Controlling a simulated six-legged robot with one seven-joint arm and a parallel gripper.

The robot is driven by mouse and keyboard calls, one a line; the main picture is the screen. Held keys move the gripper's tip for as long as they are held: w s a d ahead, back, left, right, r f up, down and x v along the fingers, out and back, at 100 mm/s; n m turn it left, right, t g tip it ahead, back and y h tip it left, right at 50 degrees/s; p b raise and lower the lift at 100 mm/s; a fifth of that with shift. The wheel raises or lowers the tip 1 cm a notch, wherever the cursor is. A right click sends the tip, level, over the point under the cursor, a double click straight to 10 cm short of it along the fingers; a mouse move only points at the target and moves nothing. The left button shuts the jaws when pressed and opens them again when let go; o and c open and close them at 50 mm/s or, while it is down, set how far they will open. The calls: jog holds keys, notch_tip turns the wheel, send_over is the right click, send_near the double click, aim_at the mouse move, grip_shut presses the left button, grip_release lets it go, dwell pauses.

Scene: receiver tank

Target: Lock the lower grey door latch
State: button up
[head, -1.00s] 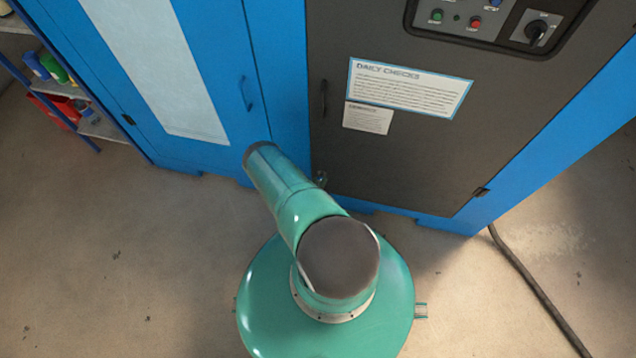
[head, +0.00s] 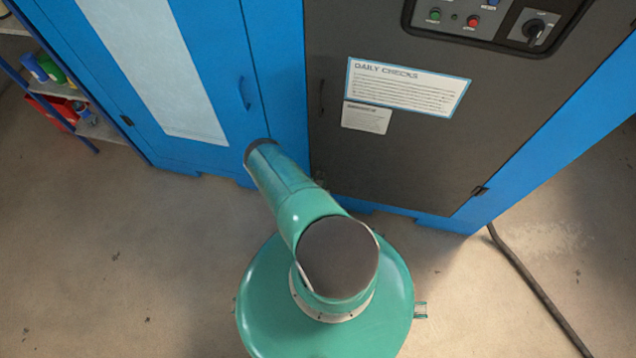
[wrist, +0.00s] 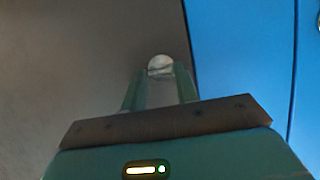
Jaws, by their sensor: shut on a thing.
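The grey door (head: 400,150) stands closed, as far as I can see, in the blue cabinet front. Its lower latch is a small round pale metal knob (wrist: 160,65) near the door's edge in the wrist view. My gripper (wrist: 160,72) has its two green fingers on either side of this knob, shut on it. In the head view the latch (head: 320,178) is a small dark spot at the door's lower left, just past my arm. My gripper is hidden there. I cannot tell the latch's turn angle.
A blue door (head: 215,100) with a handle is left of the grey door. The grey door has a dark handle (head: 322,97), paper notices (head: 408,88) and a control panel (head: 490,20). A shelf (head: 75,110) stands far left. A cable (head: 535,285) lies on the floor at right.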

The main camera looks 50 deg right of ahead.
dwell(0.3)
jog(key=o, duration=1)
jog(key=v, duration=1.4)
jog(key=shift+w+d, duration=0.1)
jog(key=shift+w, duration=0.05)
